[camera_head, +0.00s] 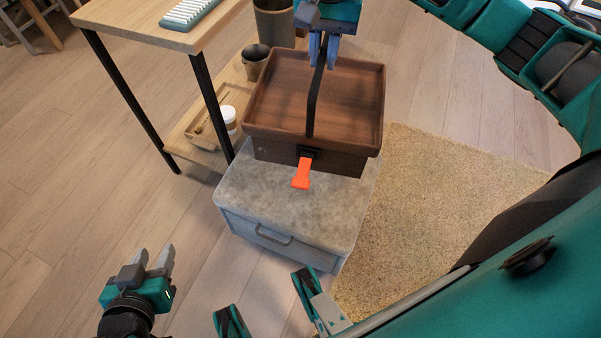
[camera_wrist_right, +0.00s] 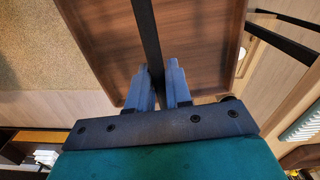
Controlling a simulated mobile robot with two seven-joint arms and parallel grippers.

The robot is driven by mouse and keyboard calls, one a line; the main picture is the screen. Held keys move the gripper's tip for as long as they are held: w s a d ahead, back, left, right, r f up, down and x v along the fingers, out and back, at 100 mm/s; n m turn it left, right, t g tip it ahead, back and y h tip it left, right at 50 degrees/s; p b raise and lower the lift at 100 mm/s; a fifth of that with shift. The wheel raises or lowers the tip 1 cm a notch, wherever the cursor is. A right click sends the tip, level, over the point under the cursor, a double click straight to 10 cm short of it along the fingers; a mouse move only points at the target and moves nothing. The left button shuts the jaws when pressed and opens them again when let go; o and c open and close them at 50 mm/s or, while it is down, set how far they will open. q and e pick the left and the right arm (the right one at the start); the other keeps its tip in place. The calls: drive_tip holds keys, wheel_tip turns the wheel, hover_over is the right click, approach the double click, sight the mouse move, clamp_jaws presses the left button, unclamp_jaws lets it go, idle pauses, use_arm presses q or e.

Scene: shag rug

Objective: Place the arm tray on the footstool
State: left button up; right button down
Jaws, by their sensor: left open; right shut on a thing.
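The arm tray (camera_head: 278,95) is a brown wooden tray with raised rims, a deep brown body below, a black strap across it and an orange tab at its near side. It is over the far part of the grey footstool (camera_head: 290,205); I cannot tell whether its underside touches the cushion. My right gripper (camera_head: 323,62) is shut on the black strap above the tray; the right wrist view shows the strap between the fingers (camera_wrist_right: 160,88). My left gripper (camera_head: 157,256) is open and empty, low at the left, apart from the footstool.
A wooden side table (camera_head: 170,30) with black legs stands left of the tray; its lower shelf holds a white jar (camera_head: 229,118) and a dark cup (camera_head: 256,60). A beige shag rug (camera_head: 440,190) lies right of the footstool. The wood floor at the left is clear.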

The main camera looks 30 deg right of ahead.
sight(329, 95)
drive_tip(key=d+f+m, duration=0.2)
drive_tip(key=shift+w+d+f, duration=0.1)
drive_tip(key=shift+w+f, duration=0.1)
drive_tip(key=shift+f, duration=0.6)
use_arm(q)
drive_tip(key=f+b, duration=0.1)
drive_tip(key=b, duration=0.1)
drive_tip(key=d+f+b, duration=0.1)
drive_tip(key=f+b, duration=0.1)
drive_tip(key=b, duration=0.1)
drive_tip(key=shift+w+f+h, duration=0.2)
drive_tip(key=shift+h, duration=0.1)
use_arm(e)
wheel_tip(329, 95, down, 19)
drive_tip(key=shift+f, duration=0.2)
drive_tip(key=shift+d+f, duration=0.1)
drive_tip(key=c, duration=1)
unclamp_jaws()
drive_tip(key=shift+c, duration=0.2)
